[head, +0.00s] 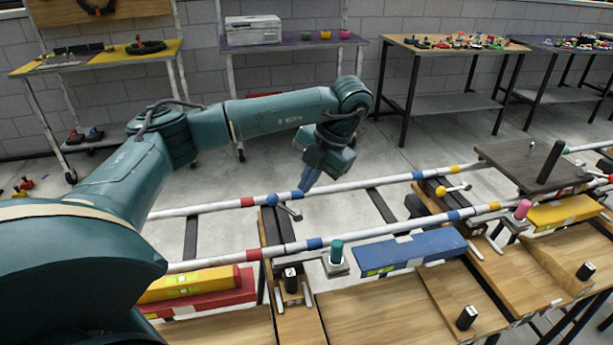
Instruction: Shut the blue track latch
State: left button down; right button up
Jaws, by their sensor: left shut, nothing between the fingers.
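The blue track latch shows as a blue ball knob (271,199) on the far rail, with a short grey lever slanting to the right below it. My left gripper (305,187) points down just right of the knob, close above the far rail. Its blue fingers are shut and look empty. It seems apart from the latch, though the exact gap cannot be told. My right gripper is out of view.
Two striped rails (375,234) run across the wooden deck. A yellow-knobbed latch (441,191), a teal knob (336,250) and a pink knob (522,208) stand nearby. A blue box (412,251) lies in front, and a dark platform (510,162) sits at right.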

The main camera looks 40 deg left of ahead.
aim_at(285, 207)
pick_arm(q)
jog(key=a+f, duration=0.5)
jog(key=f, duration=0.2)
jog(key=shift+s+a+f, duration=0.2)
jog(key=shift+a, duration=0.2)
jog(key=shift+f, duration=0.1)
